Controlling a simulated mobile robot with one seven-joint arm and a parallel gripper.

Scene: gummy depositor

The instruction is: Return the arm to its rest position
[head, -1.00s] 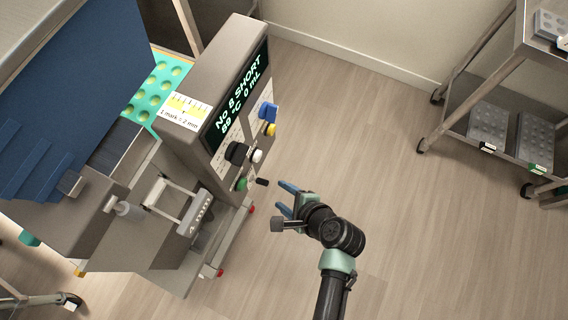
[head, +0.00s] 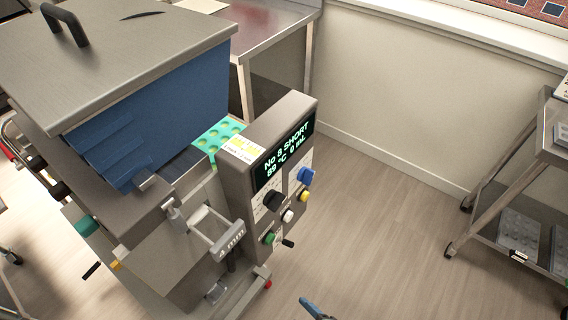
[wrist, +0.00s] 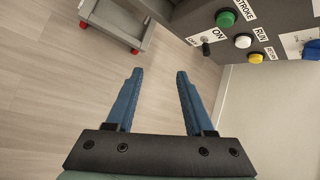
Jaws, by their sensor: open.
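My gripper (wrist: 157,78) is open and empty in the wrist view, its two blue fingers apart over bare floor. In the head view only a blue fingertip of it shows at the bottom edge; the rest of my arm is out of that picture. The gripper is apart from the depositor's control panel (head: 284,190), which stands to its upper left in the head view. The panel also shows at the upper right of the wrist view (wrist: 270,27), with green, white and yellow buttons and a black switch.
The gummy depositor with its blue hopper (head: 165,105) fills the left. Its display (head: 283,157) reads "No 8 SHORT, 89 °C, 0 mL". A green mould (head: 214,138) lies behind the panel. A wheeled cart (head: 520,190) stands at right. The floor (head: 390,225) between is clear.

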